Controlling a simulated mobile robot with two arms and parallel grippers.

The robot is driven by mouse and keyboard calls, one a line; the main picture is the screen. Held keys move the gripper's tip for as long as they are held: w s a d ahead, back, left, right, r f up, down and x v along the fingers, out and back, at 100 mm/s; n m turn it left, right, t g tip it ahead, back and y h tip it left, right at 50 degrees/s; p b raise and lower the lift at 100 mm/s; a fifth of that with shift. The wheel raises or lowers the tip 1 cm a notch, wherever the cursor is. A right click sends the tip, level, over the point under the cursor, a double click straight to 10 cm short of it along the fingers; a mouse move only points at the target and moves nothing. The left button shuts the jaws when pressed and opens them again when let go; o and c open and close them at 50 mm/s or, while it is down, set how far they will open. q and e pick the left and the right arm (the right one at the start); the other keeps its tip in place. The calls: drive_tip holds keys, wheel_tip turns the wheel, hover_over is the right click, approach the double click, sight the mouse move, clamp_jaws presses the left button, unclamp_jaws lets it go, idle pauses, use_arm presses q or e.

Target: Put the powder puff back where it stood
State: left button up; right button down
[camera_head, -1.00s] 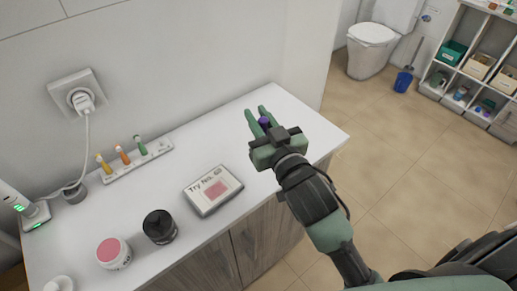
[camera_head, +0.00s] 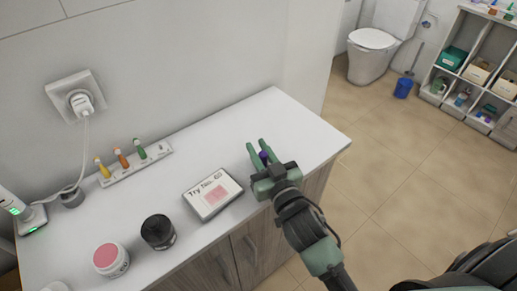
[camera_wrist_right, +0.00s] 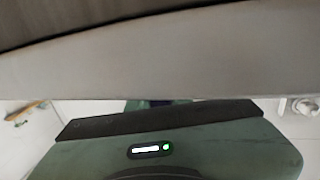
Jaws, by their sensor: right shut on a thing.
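My right gripper (camera_head: 257,151) is shut on a small purple thing (camera_head: 263,156), just above the counter to the right of the white "Try No." card. Most of the purple thing is hidden between the fingers, and I cannot tell whether it is the powder puff. In the right wrist view my green gripper body (camera_wrist_right: 160,150) fills the bottom, and the fingertips and held thing do not show clearly. My left gripper is not in view.
The white counter (camera_head: 270,110) is clear behind the gripper. The card (camera_head: 212,193) lies to its left. A rack (camera_head: 135,165) holds yellow, orange and green sticks. A black jar (camera_head: 158,232) and a pink-topped jar (camera_head: 111,259) stand near the front edge.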

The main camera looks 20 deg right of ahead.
drive_tip(key=shift+f, duration=0.2)
drive_tip(key=c, duration=1.3)
unclamp_jaws()
drive_tip(key=shift+r, duration=0.1)
drive_tip(key=shift+r, duration=0.1)
drive_tip(key=s, duration=0.3)
drive_tip(key=s+b, duration=0.1)
drive_tip(key=s, duration=0.3)
drive_tip(key=s+d+b, duration=0.1)
drive_tip(key=s, duration=0.3)
drive_tip(key=shift+s+r, duration=0.1)
drive_tip(key=shift+s, duration=0.4)
